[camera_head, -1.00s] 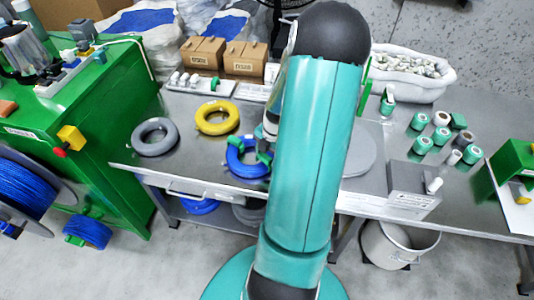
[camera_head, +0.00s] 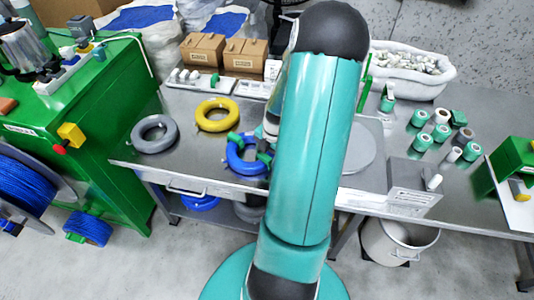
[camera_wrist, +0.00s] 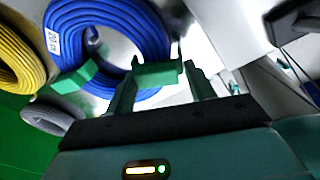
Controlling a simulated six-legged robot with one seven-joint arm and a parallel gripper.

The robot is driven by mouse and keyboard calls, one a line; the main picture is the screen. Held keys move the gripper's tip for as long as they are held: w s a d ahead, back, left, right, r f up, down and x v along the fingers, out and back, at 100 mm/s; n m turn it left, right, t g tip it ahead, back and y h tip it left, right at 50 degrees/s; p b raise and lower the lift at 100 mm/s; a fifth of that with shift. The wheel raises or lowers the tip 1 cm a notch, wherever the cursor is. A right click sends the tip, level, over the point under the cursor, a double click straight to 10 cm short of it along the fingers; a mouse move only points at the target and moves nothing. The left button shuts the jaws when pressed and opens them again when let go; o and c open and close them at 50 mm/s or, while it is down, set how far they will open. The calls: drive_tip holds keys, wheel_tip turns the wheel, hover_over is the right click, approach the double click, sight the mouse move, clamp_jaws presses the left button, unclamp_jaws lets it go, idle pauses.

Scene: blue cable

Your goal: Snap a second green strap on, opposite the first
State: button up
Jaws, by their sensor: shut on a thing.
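The blue cable coil (camera_head: 232,160) lies flat on the metal table; it fills the top of the wrist view (camera_wrist: 150,30) and has a white "20 m" tag. One green strap (camera_wrist: 76,77) sits on the coil's left side in the wrist view; it shows at the coil's upper left in the head view (camera_head: 234,137). My gripper (camera_wrist: 160,68) is shut on a second green strap (camera_wrist: 158,75), held at the coil's near right edge. I cannot tell whether this strap is clipped around the cable. My arm hides part of the coil's right side in the head view.
A yellow coil (camera_head: 217,115) and a grey coil (camera_head: 154,134) lie left of the blue one. A round grey plate (camera_head: 362,155) and a grey box (camera_head: 412,185) stand right of my arm. The table's front edge is close to the blue coil.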

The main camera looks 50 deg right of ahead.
sight(267, 157)
drive_tip(key=shift+f, duration=0.3)
idle(0.5)
drive_tip(key=o, duration=1.2)
drive_tip(key=shift+r, duration=3.5)
